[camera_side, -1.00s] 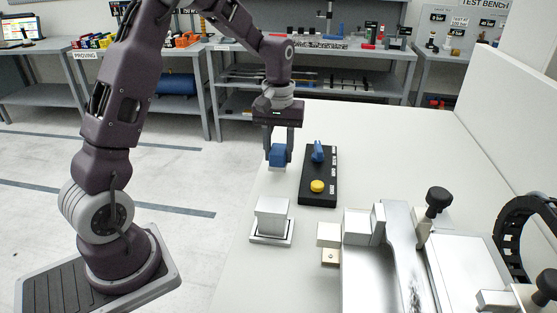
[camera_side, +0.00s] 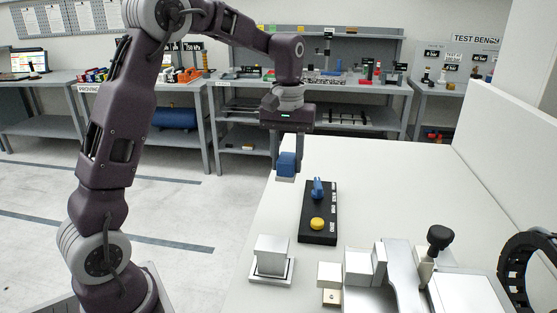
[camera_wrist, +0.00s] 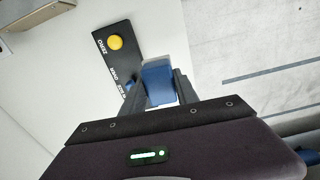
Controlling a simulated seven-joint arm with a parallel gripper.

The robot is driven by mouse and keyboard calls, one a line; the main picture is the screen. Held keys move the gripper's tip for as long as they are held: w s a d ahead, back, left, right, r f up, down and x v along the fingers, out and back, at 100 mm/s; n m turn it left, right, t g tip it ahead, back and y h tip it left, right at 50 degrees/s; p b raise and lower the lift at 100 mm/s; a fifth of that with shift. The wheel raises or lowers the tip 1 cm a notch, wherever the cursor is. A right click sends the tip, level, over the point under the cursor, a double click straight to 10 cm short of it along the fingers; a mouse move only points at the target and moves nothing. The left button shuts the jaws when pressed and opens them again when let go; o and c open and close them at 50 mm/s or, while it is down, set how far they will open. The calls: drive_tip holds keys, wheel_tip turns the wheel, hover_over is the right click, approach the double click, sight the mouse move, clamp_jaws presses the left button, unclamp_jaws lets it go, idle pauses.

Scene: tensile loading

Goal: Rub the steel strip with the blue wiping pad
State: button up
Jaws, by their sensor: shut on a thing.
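My gripper (camera_side: 290,160) is shut on the blue wiping pad (camera_side: 286,163), near the far left edge of the white table. The pad has a pale underside; I cannot tell its height above the table. In the wrist view the pad (camera_wrist: 158,82) sits between the fingers of my gripper (camera_wrist: 158,92). The steel strip (camera_side: 402,272) is a shiny, waisted piece in the metal fixture at the lower right, well apart from the pad. Its near part is cut off by the picture's edge.
A black panel (camera_side: 313,225) with a blue lever (camera_side: 318,189) and a yellow button (camera_side: 317,223) lies between pad and fixture. A metal block (camera_side: 271,254) stands on a plate at the left. A black knob (camera_side: 439,238) rises beside the strip. A white wall bounds the right.

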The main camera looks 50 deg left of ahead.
drive_tip(key=s+d+r+m, duration=0.1)
drive_tip(key=d+r+m, duration=0.3)
drive_tip(key=d, duration=1.1)
drive_tip(key=s+d+r+m, duration=0.1)
drive_tip(key=d+r+m, duration=0.3)
drive_tip(key=d, duration=1.1)
drive_tip(key=s+d+r, duration=0.2)
drive_tip(key=s+d, duration=0.5)
drive_tip(key=d, duration=0.1)
drive_tip(key=shift+a+f, duration=0.2)
drive_tip(key=shift+f, duration=3.4)
drive_tip(key=shift+s+d+f, duration=0.15)
drive_tip(key=shift+d+f, duration=0.1)
clamp_jaws()
drive_tip(key=shift+s+d, duration=0.25)
drive_tip(key=shift+d, duration=0.05)
drive_tip(key=shift+s+d, duration=3.2)
drive_tip(key=shift+w+a, duration=3.75)
drive_tip(key=shift+a, duration=0.05)
wheel_tip(320, 180, up, 8)
